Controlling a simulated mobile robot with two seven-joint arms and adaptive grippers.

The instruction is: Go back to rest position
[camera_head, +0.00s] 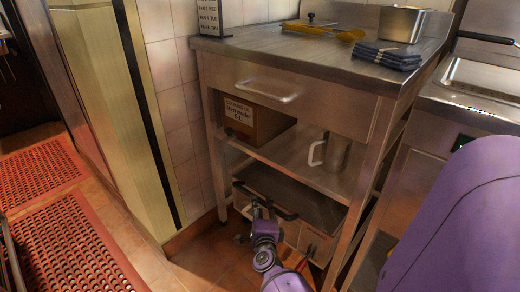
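My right gripper (260,207) is low in front of the steel work table, at the end of my purple arm that comes up from the bottom edge. It is at the front of a dark flat-topped appliance (290,190) on the low shelf, by its black bar handle (285,214). The fingers are small and dark against it, so I cannot tell whether they touch or grip the handle. My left gripper is not in view.
The steel table (285,58) has a drawer, with a cardboard box (255,120) and metal pitcher (336,152) on its middle shelf. Folded blue cloths (388,57), a yellow utensil (322,31) and a metal container (403,23) are on top. Red mats (75,245) cover the left floor.

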